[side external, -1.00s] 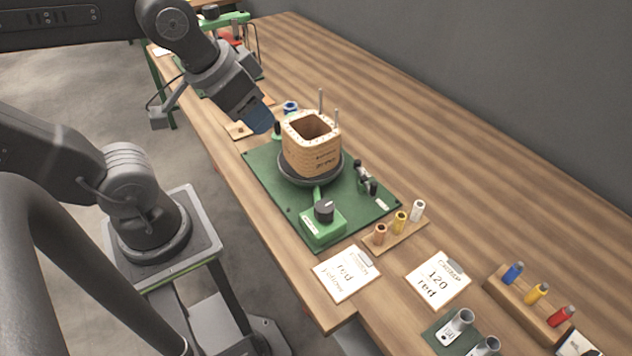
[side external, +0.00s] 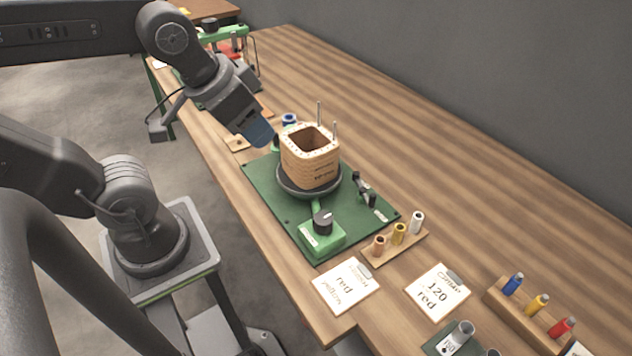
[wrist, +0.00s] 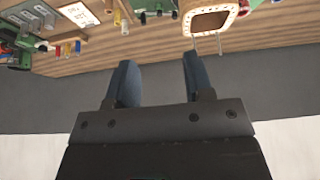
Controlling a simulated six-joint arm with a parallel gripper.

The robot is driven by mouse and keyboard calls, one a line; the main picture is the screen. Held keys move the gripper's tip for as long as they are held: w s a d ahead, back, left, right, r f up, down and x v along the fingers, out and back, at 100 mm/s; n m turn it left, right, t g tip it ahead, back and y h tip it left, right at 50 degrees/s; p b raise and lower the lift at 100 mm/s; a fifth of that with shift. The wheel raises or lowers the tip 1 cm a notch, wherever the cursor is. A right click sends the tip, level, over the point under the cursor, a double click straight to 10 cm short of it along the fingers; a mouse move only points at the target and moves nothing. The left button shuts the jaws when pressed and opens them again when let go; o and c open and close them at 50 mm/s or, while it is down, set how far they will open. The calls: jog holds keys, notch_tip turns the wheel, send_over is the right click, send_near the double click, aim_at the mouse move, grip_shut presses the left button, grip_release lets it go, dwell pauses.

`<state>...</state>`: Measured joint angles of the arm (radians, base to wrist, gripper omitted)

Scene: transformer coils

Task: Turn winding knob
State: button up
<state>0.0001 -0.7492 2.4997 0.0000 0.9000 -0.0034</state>
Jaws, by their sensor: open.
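The winding knob (side external: 322,218) is a dark round knob on a green box (side external: 322,239) at the front end of a green baseplate (side external: 272,206). Behind it, a wooden coil former (side external: 311,166) sits on a dark round turntable (side external: 294,191) with two thin pins rising beside it. My gripper (side external: 262,136) has blue fingers and hangs to the left of the former, apart from the knob. In the wrist view my gripper (wrist: 157,80) is open and empty, with the former (wrist: 212,20) beyond the right finger.
Spools (side external: 399,233) stand in a small wooden rack right of the baseplate. Two written cards (side external: 346,286) (side external: 437,291) lie near the front edge. A block with blue, yellow and red pegs (side external: 520,312) is at right.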

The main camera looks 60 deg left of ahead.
jog(key=shift+o, duration=1.4)
jog(key=shift+w+d+f+n+g, duration=0.15)
jog(key=shift+w+n, duration=0.1)
jog(key=shift+n, duration=0.15)
jog(key=shift+w+d+n+g, duration=0.15)
jog(key=shift+w+n, duration=0.1)
jog(key=shift+n, duration=0.15)
jog(key=shift+o, duration=0.3)
jog(key=w+d+f+n+g, duration=0.2)
jog(key=w+f+n, duration=0.1)
jog(key=n, duration=0.5)
jog(key=shift+w+d+f+g, duration=0.15)
jog(key=shift+w+g, duration=0.15)
jog(key=shift+w, duration=0.6)
jog(key=n+g, duration=0.2)
jog(key=n, duration=0.6)
send_over(323, 218)
notch_tip(323, 218, down, 5)
notch_tip(323, 218, down, 14)
jog(key=shift+r, duration=0.15)
jog(key=shift+c, duration=0.2)
